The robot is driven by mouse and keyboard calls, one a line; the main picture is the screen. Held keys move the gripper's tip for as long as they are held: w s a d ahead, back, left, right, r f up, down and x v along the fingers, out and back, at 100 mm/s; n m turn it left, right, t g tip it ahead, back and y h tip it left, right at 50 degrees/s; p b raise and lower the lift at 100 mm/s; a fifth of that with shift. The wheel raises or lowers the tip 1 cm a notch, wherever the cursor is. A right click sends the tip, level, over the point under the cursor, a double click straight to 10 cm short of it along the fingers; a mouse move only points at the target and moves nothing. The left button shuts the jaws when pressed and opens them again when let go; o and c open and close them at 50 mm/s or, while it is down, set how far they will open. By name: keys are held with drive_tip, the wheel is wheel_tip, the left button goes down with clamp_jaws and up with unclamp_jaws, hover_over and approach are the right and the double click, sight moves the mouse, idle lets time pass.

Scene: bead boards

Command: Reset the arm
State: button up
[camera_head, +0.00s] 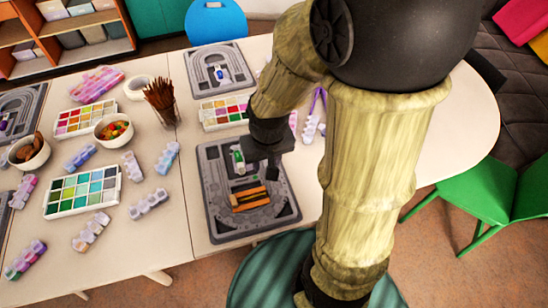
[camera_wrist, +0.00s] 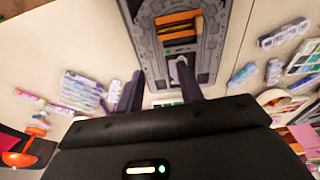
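My gripper (camera_head: 268,158) hangs over the far right part of a grey bead board (camera_head: 220,215) on the table. In the wrist view my gripper (camera_wrist: 158,84) shows two dark fingers spread apart with nothing held between them, so it is open. The board (camera_wrist: 212,60) lies beyond the fingertips there. My arm hides part of the table to the right.
Bead trays (camera_head: 82,190), bowls (camera_head: 114,130), a cup of brown sticks (camera_head: 163,101) and several small bead boxes crowd the table's left. Another grey board (camera_head: 225,82) lies farther back. A green chair (camera_head: 490,190) stands at the right. The right table end is mostly clear.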

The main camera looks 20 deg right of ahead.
drive_tip(key=shift+s+d+r+t, duration=0.3)
drive_tip(key=shift+s+d+r, duration=0.55)
drive_tip(key=shift+d+r, duration=0.1)
drive_tip(key=p+v, duration=0.1)
drive_tip(key=p, duration=0.1)
drive_tip(key=p+v, duration=0.1)
drive_tip(key=v, duration=0.1)
drive_tip(key=shift+w+r+p, duration=0.3)
drive_tip(key=shift+w+p, duration=0.05)
